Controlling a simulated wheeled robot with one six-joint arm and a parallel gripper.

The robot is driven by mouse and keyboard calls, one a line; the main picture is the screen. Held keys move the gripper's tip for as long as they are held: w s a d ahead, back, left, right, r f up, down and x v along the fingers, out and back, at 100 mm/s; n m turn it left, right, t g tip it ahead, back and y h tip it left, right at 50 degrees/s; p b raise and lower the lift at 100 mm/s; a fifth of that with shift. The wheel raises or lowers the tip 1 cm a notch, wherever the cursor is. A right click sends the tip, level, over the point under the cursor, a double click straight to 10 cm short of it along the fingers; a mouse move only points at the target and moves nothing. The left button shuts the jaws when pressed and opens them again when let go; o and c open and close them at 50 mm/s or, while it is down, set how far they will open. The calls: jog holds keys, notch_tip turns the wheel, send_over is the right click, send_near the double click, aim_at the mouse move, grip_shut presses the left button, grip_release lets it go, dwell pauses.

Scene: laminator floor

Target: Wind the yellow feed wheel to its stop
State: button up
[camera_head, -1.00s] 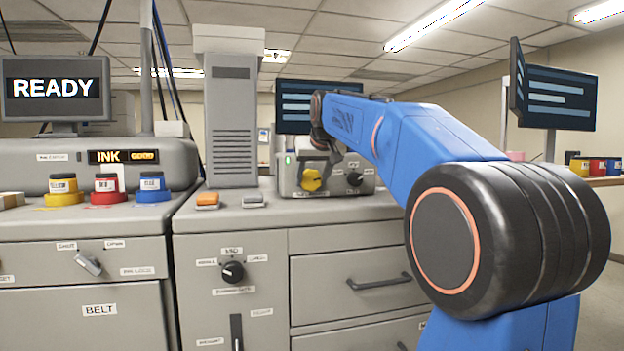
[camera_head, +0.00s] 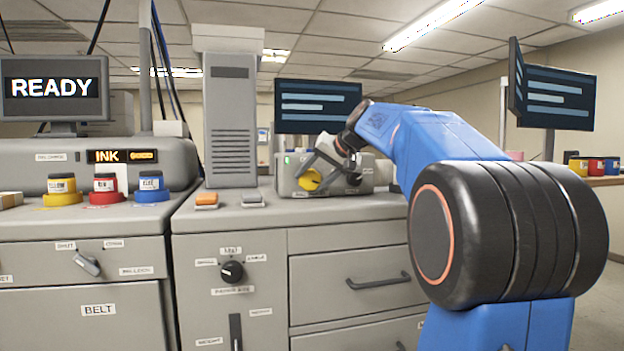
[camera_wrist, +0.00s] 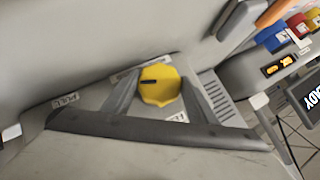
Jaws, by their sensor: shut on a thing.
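The yellow feed wheel (camera_head: 309,181) is on the front of a small grey box (camera_head: 287,186) on the counter. In the wrist view the wheel (camera_wrist: 160,88) has a scalloped rim and a dark mark pointing left. My gripper (camera_head: 318,166) reaches down to it from the upper right. In the wrist view its two grey fingers (camera_wrist: 160,80) lie on either side of the wheel, shut on it. The fingers hide part of the box front. The labels by the wheel are too blurred to read fully.
A black knob (camera_head: 353,178) sits right of the wheel, close to my wrist. Orange (camera_head: 207,199) and grey (camera_head: 252,199) buttons lie left of the box. A tall grey vented column (camera_head: 232,130) stands behind them. A READY screen (camera_head: 53,88) is at the far left.

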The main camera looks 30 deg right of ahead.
jog(key=m+y, duration=0.1)
jog(key=t+y, duration=0.1)
jog(key=m+t+y, duration=0.1)
jog(key=shift+d+f+m+y, duration=0.25)
jog(key=shift+m+y, duration=0.05)
jog(key=shift+f+m+t+y, duration=0.1)
jog(key=shift+m+t+y, duration=0.8)
jog(key=shift+m+t, duration=0.1)
jog(key=o, duration=1.1)
jog(key=shift+c, duration=0.2)
jog(key=shift+s, duration=0.15)
jog(key=v, duration=1.7)
jog(key=shift+d, duration=0.2)
jog(key=shift+s+d+f, duration=0.1)
jog(key=shift+s+f, duration=0.05)
